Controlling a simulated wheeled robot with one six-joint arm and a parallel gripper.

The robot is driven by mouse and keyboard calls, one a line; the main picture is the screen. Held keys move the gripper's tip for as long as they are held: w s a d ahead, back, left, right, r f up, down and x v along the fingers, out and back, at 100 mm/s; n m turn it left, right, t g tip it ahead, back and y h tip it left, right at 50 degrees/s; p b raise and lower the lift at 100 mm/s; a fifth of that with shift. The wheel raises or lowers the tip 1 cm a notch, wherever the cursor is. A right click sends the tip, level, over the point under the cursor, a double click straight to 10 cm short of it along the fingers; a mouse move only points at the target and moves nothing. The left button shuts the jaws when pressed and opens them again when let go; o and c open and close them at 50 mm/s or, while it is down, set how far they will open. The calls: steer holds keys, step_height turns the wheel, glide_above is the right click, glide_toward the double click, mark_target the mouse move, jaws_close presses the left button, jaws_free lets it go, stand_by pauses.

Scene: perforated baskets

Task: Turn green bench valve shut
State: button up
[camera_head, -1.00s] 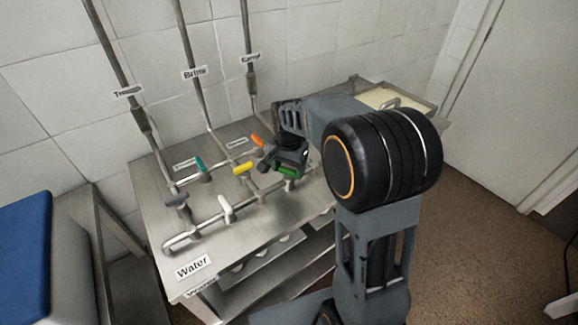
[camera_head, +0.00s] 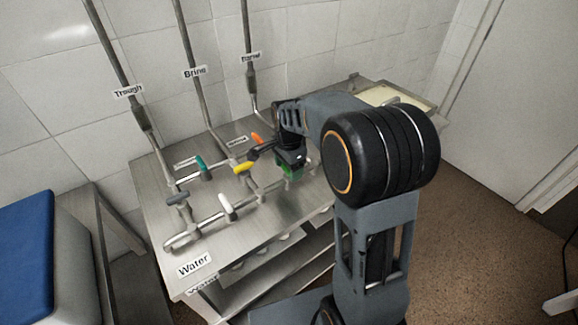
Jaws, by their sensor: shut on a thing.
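The green valve handle (camera_head: 291,173) is on the right part of the pipework on the steel bench (camera_head: 215,242). My gripper (camera_head: 290,163) is over it from above and is shut on it. The gripper's body hides the top of the handle, and its exact angle is hard to tell. The small pipe fitting below the handle shows only in part.
Other valve handles stand close by: orange (camera_head: 257,139), yellow (camera_head: 243,168), teal (camera_head: 201,162), grey (camera_head: 177,198) and white (camera_head: 226,206). Vertical pipes rise along the tiled wall behind. A tray (camera_head: 398,98) sits at the bench's far right end.

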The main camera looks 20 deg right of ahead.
steer(key=shift+r, duration=0.1)
steer(key=o, duration=0.9)
steer(key=shift+o, duration=0.2)
step_height(320, 180, up, 14)
stand_by(0.5)
steer(key=s+f+n+t, duration=0.1)
steer(key=s+f+n, duration=0.3)
steer(key=s+n, duration=0.3)
steer(key=s+f+n+t, duration=0.2)
steer(key=s+f+n, duration=0.2)
steer(key=s+n, duration=0.3)
steer(key=shift+s+n+t, duration=0.3)
steer(key=shift+s+n, duration=0.1)
steer(key=shift+s, duration=1.15)
